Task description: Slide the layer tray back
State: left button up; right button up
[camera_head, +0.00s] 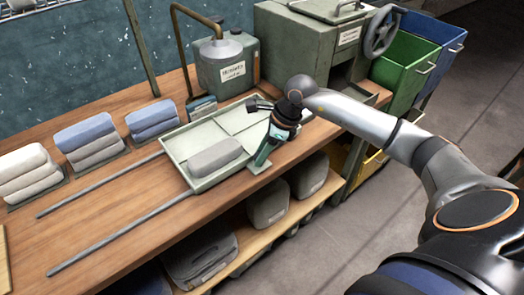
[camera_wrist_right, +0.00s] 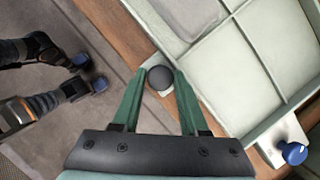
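The layer tray (camera_head: 172,147) is a pale green, shallow tray with dividers. It sits on the wooden bench at the right end of two grey rails, with a grey folded cloth (camera_head: 214,158) in its near left part. My right gripper (camera_head: 263,155) is at the tray's front edge. In the right wrist view, its green fingers (camera_wrist_right: 160,82) stand on either side of a dark round knob (camera_wrist_right: 160,77) on a small plate at the tray edge. The fingers are apart, and I cannot tell whether they touch the knob. My left gripper is not in view.
The rails (camera_head: 108,184) run left across clear bench top. Folded cloth stacks (camera_head: 88,140) stand behind them. A green canister (camera_head: 228,65) and a machine with a handwheel (camera_head: 382,32) stand behind the tray. A blue knob (camera_wrist_right: 292,153) sits beside the tray in the wrist view.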

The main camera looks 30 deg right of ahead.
grip_shut()
dwell(0.9)
